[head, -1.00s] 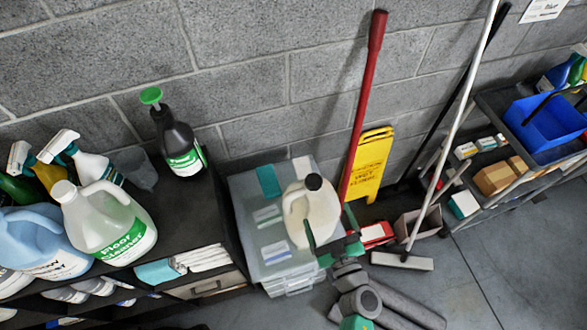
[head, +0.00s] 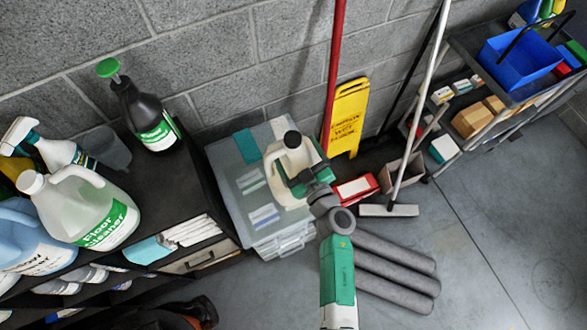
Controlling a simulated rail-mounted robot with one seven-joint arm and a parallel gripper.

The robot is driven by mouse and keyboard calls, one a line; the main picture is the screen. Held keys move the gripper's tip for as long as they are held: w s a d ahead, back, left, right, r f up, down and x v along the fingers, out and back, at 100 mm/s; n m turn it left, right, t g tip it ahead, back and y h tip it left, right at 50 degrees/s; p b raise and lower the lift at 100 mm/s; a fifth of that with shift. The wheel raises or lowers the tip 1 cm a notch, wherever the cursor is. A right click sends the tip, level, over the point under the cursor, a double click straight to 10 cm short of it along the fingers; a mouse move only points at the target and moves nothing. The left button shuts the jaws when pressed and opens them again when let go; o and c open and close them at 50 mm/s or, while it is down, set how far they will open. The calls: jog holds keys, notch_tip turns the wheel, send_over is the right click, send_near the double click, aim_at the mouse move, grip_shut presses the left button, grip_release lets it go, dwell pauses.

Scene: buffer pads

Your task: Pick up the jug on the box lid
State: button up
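The jug (head: 292,160), cream with a black cap, stands upright on the clear box lid (head: 228,165) in the head view. A green finger shows along the jug's right edge. The other finger is hidden or hard to make out against the jug, so I cannot tell whether the fingers are closed on it.
A red pole (head: 334,70), yellow sign (head: 346,118) and broom (head: 389,210) stand to the right. Grey rolls (head: 395,270) lie on the floor.

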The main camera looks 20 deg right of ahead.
grip_shut()
jog(key=shift+r, duration=0.1)
dwell(0.3)
